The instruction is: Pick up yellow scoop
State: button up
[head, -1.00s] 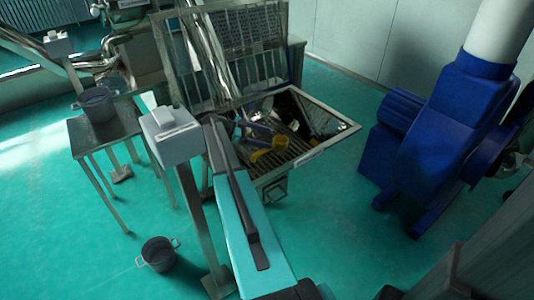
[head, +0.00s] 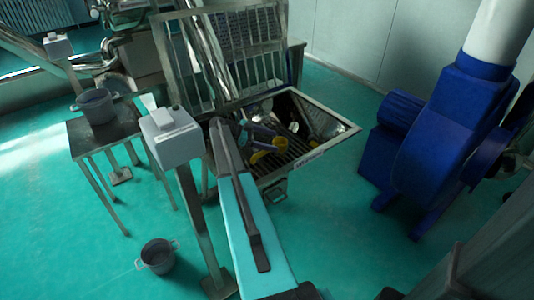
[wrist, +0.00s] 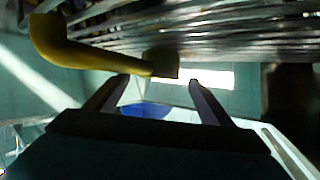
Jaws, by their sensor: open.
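The yellow scoop (head: 257,156) lies in the open metal sieve box, over its slatted bottom. In the wrist view the scoop (wrist: 75,52) is at the upper left, and its narrower part runs right to an end just beyond the fingertips. My gripper (wrist: 160,84) is open, with nothing between its two fingers. The scoop's end shows in front of the gap between them; I cannot tell whether they touch. In the head view my gripper (head: 274,140) shows as purplish fingers over the box, partly covering the scoop.
The sieve box (head: 340,139) has a raised rim around the scoop, with its grid lid (head: 165,58) standing up behind. A grey control box on a post (head: 170,133) stands left of my arm. A blue machine (head: 430,130) stands right. A pot (head: 157,256) is on the floor.

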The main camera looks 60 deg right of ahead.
aim_at(280, 142)
jog(key=shift+x, duration=2.35)
jog(key=shift+r, duration=0.15)
jog(key=c, duration=1.1)
jog(key=shift+r, duration=0.1)
jog(key=shift+r, duration=4.95)
